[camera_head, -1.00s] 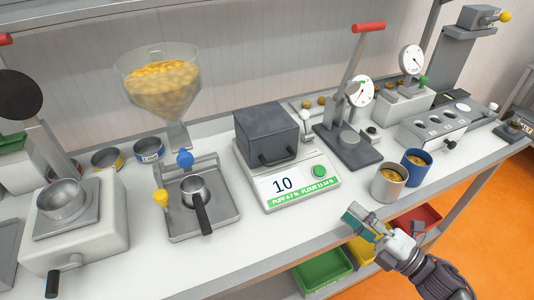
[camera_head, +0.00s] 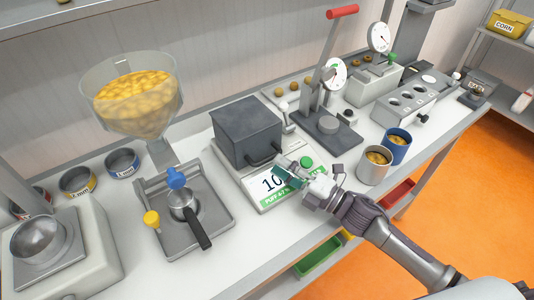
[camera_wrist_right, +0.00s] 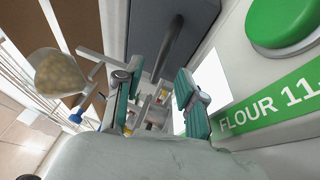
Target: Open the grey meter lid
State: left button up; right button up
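The grey meter lid is the dark grey box-shaped cover (camera_head: 246,128) on the white scale (camera_head: 262,197). It looks closed, with a dark bar handle (camera_head: 262,159) low on its front. My right gripper (camera_head: 289,174) is over the scale's front display, just in front of the handle's right end. In the right wrist view its two teal-padded fingers (camera_wrist_right: 155,98) stand apart, with the handle (camera_wrist_right: 168,48) ahead of the gap between them. I cannot tell whether they touch it. The gripper partly hides the display. My left gripper is not in view.
A green button (camera_head: 306,162) is beside the right gripper. A lever press (camera_head: 327,124) stands behind. A pan device (camera_head: 185,211) and hopper (camera_head: 130,98) are at the left.

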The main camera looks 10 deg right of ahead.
aim_at(268, 158)
jog(key=shift+p+x, duration=0.4)
jog(key=shift+x, duration=1.8)
grip_shut()
